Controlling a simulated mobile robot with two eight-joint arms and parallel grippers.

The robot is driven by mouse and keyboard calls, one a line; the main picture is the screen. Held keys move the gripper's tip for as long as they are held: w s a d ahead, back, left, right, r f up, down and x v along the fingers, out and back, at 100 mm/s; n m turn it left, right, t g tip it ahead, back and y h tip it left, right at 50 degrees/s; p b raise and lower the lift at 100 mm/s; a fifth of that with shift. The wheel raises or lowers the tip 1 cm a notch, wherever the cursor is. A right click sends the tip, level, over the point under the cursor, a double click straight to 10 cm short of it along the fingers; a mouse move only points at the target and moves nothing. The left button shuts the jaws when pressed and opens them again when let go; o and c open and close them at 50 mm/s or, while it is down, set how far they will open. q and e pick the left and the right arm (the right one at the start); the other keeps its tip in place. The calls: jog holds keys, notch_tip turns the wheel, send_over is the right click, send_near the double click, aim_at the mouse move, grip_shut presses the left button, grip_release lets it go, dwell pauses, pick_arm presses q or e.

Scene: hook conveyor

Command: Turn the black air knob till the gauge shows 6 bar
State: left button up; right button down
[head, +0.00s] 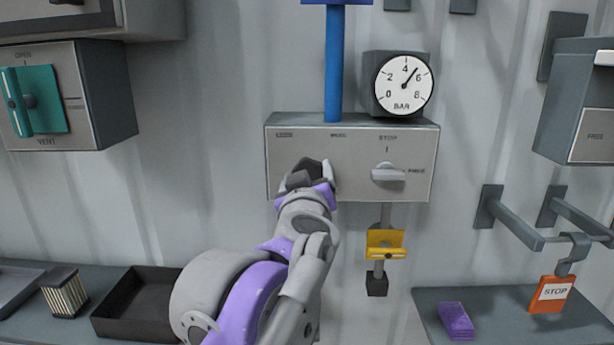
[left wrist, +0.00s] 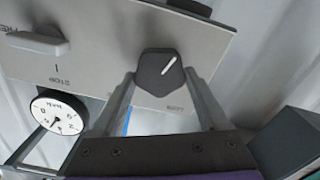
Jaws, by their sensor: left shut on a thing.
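The black air knob (left wrist: 158,76) sits on the front of a grey panel box (head: 355,150); its white mark shows in the left wrist view. My left gripper (head: 312,174) reaches up to the knob, its fingers on both sides and shut on it. In the head view the gripper hides most of the knob. The round white gauge (head: 403,85), marked BAR, stands on top of the box, and its needle points between 4 and 6, near 5. The gauge also shows upside down in the left wrist view (left wrist: 57,112). My right gripper is not in view.
A light grey selector handle (head: 388,173) is right of the knob. A yellow tag (head: 385,244) hangs below the box, and a blue pipe (head: 334,70) rises from its top. A teal valve handle (head: 38,100) is at left. Black tray (head: 140,305) and orange STOP tag (head: 552,294) are lower.

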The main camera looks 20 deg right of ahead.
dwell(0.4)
pick_arm(q)
jog(key=o, duration=1.3)
jog(key=shift+c, duration=0.2)
jog(key=shift+s, duration=0.1)
jog(key=b+v, duration=0.1)
jog(key=v, duration=0.9)
jog(key=shift+s, duration=0.35)
jog(key=shift+w+a, duration=0.1)
jog(key=shift+a, duration=0.05)
